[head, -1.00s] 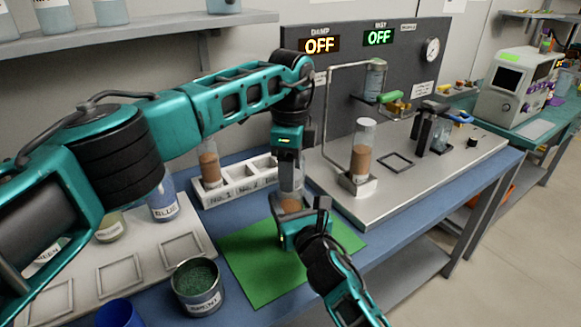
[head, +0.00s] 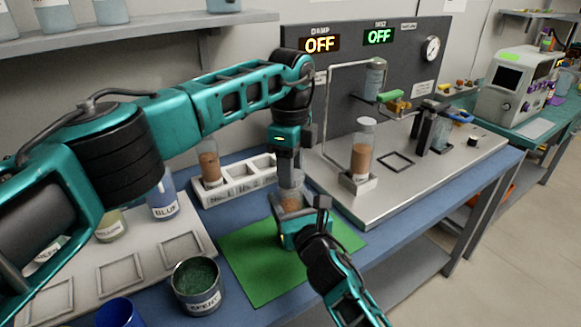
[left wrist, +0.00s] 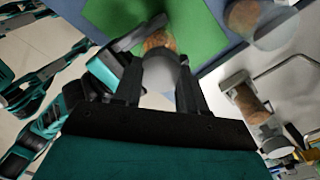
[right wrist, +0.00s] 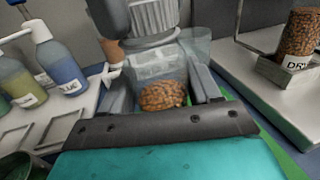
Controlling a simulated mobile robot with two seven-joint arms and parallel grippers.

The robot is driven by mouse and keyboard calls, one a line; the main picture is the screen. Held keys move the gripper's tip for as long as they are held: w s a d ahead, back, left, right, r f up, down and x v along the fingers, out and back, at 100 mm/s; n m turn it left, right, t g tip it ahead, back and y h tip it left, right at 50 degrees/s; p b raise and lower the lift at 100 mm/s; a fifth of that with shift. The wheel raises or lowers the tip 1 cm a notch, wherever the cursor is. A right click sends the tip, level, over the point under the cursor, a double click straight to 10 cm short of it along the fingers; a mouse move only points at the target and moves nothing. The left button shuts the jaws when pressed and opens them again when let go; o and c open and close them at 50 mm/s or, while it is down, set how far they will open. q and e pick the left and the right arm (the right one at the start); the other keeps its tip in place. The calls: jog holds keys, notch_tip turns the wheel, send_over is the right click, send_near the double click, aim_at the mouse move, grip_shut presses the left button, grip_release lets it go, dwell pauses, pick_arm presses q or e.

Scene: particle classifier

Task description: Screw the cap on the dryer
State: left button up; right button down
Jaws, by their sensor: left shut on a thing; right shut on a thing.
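A clear dryer tube (head: 290,200) with brown granules stands upright over the green mat (head: 262,268). My right gripper (head: 298,222) is shut around its lower part; the granules (right wrist: 162,96) show between its fingers in the right wrist view. My left gripper (head: 288,172) points down from above and is shut at the top of the same tube. In the left wrist view a greyish cap (left wrist: 160,72) sits between its fingers, in line with the tube. The fingers hide much of the cap, so I cannot tell how the threads sit.
A white rack (head: 240,183) holds another filled tube (head: 210,168) behind. A filled tube (head: 362,152) stands in a holder on the metal bench (head: 400,190). An open can (head: 197,288) and bottles (head: 162,198) are at left.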

pick_arm(q)
jog(key=m, duration=0.5)
jog(key=shift+m, duration=0.4)
jog(key=m, duration=0.8)
jog(key=shift+m, duration=0.4)
jog(key=m, duration=0.3)
jog(key=shift+m, duration=0.3)
jog(key=m, duration=1.7)
jog(key=shift+f+m, duration=0.1)
jog(key=shift+m, duration=0.2)
jog(key=o, duration=1.2)
jog(key=shift+o, duration=0.2)
notch_tip(320, 180, up, 12)
